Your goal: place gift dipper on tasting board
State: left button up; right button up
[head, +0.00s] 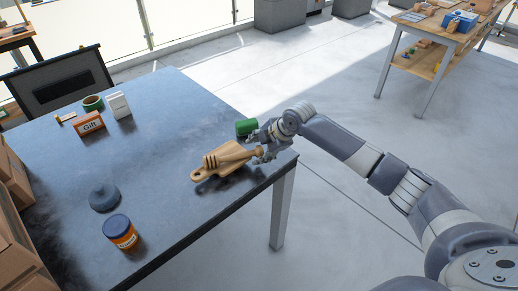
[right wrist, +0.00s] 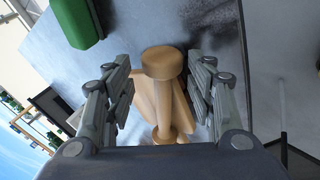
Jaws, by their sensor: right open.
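The wooden dipper (head: 212,160), with dark grooves round its head, lies on the wooden tasting board (head: 198,175) near the table's right front edge. The board is paddle-shaped with a hole in its handle. My right gripper (head: 262,151) is at the dipper's handle end. In the right wrist view the handle, with its round end knob (right wrist: 163,62), lies between the open fingers of my right gripper (right wrist: 163,85). There is a visible gap on each side. Part of the board shows behind the handle. My left gripper is out of view.
A green container (head: 246,127) lies just behind my right gripper. An orange jar (head: 121,232), a dark round lid (head: 104,198), a Gift sign (head: 90,123), a white box (head: 119,105) and a green roll (head: 93,102) stand further left. The table's middle is clear.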

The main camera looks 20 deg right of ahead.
jog(key=shift+s+d+r, duration=0.1)
jog(key=shift+r, duration=0.35)
jog(key=v, duration=1.1)
jog(key=shift+s, duration=0.2)
